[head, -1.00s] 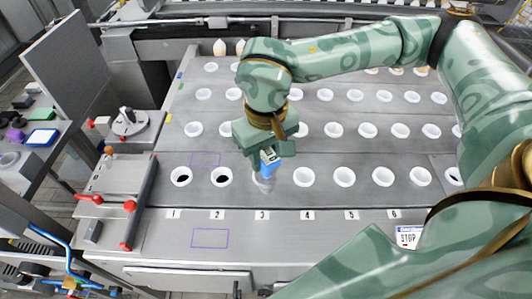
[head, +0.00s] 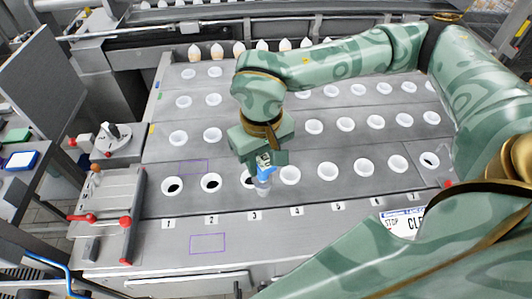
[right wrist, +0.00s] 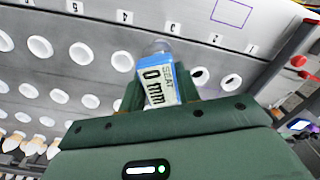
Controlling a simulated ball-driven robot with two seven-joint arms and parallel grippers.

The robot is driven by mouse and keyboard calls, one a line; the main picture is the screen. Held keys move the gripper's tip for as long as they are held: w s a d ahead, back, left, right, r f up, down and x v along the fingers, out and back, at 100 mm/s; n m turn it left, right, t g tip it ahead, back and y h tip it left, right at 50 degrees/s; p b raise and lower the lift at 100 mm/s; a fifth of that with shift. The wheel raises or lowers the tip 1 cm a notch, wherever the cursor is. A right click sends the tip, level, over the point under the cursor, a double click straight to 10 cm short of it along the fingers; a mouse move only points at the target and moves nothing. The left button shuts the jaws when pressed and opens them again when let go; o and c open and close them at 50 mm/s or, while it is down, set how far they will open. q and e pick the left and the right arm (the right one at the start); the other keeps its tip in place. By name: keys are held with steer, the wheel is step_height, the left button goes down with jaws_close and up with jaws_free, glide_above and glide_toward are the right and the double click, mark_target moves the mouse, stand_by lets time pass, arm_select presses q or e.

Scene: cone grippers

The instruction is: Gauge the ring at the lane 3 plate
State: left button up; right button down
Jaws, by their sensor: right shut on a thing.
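My right gripper (head: 263,155) is shut on a blue gauge (head: 266,162) with a clear round tip (head: 263,182). The gauge points down in front of the lane 3 ring (head: 246,178), a white ring around a dark hole that it partly hides. The tip sits a little right of that hole; I cannot tell whether it touches the plate. In the right wrist view the gauge's face (right wrist: 157,87) reads "0 mm" and "SEAT", between the gripper fingers (right wrist: 157,95). The lane 3 label (head: 254,216) is just in front. My left gripper is not in view.
White rings stand in rows across the grey plate, with dark holes at lane 1 (head: 173,186) and lane 2 (head: 211,182). A purple outline (head: 208,243) marks bare surface in front. Red-knobbed levers (head: 125,222) stand at left. Pale cones (head: 217,52) line the back.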

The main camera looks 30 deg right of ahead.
steer(key=m+p, duration=0.1)
steer(key=w+r+m+p, duration=0.1)
steer(key=r+m, duration=0.1)
steer(key=shift+w+a+m+p, duration=0.25)
steer(key=shift+a+m+p, duration=0.1)
steer(key=shift+m+p, duration=0.05)
steer(key=shift+w+r+m+p, duration=0.25)
steer(key=shift+m+p, duration=0.15)
steer(key=shift+m, duration=0.5)
steer(key=m, duration=0.2)
steer(key=w+m+p, duration=0.1)
steer(key=m, duration=0.2)
steer(key=w+r+m+p, duration=0.1)
steer(key=m, duration=0.2)
steer(key=shift+w, duration=0.15)
steer(key=w+d+m+p, duration=0.15)
steer(key=w+m, duration=0.25)
steer(key=m, duration=1.7)
step_height(320, 180, down, 13)
steer(key=b, duration=0.9)
steer(key=shift+w+d+b, duration=0.15)
steer(key=shift+d+b, duration=0.2)
steer(key=shift+b, duration=0.05)
